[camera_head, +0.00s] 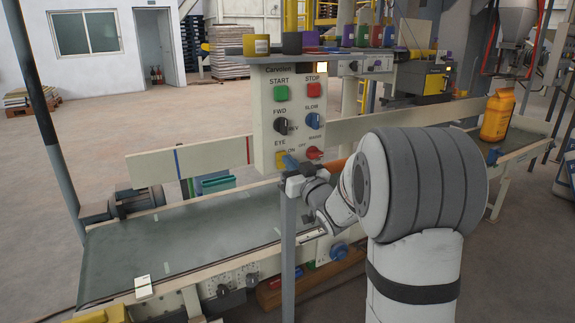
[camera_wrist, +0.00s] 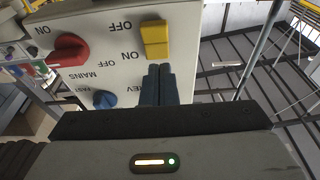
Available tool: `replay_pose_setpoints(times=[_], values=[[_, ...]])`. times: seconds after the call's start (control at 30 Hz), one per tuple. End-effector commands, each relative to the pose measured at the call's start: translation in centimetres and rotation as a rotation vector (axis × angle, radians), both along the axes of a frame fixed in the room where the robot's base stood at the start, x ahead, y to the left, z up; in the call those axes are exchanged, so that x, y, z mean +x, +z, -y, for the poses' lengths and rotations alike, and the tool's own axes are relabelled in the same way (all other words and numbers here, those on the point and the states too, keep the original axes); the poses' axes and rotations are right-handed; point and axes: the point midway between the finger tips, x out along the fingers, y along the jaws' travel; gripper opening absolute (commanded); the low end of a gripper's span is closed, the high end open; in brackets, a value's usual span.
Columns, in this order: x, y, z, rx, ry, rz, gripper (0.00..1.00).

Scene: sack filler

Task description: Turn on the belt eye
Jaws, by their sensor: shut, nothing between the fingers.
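The control panel (camera_head: 265,118) stands upright over the belt. Its yellow EYE switch (camera_head: 281,158) is at the lower left, with ON printed beside it. In the wrist view, which shows the panel upside down, the yellow switch (camera_wrist: 155,38) has OFF and ON printed to its left. My gripper (camera_head: 289,161) is at the panel's lower edge, partly covering the switch. Its two blue fingers (camera_wrist: 160,70) are shut together and empty, with their tips right by the switch's edge nearest ON. I cannot tell whether they touch it.
The black FWD knob (camera_head: 280,125) is above the switch. The grey belt (camera_head: 190,240) runs below.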

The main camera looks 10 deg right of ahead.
Motion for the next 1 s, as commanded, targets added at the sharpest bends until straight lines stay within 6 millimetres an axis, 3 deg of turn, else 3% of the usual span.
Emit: replay_pose_setpoints(times=[0.3, 0.5, 0.7, 1.0], values=[[-6.8, 0.3, 2.3, 0.003, -0.009, 0.002, 0.00], [-9.7, 0.3, 3.0, 0.002, -0.005, 0.002, 0.00], [-10.8, 0.2, 3.2, 0.002, -0.004, 0.001, 0.00], [-10.8, 0.2, 3.1, 0.002, -0.002, 0.002, 0.00]])
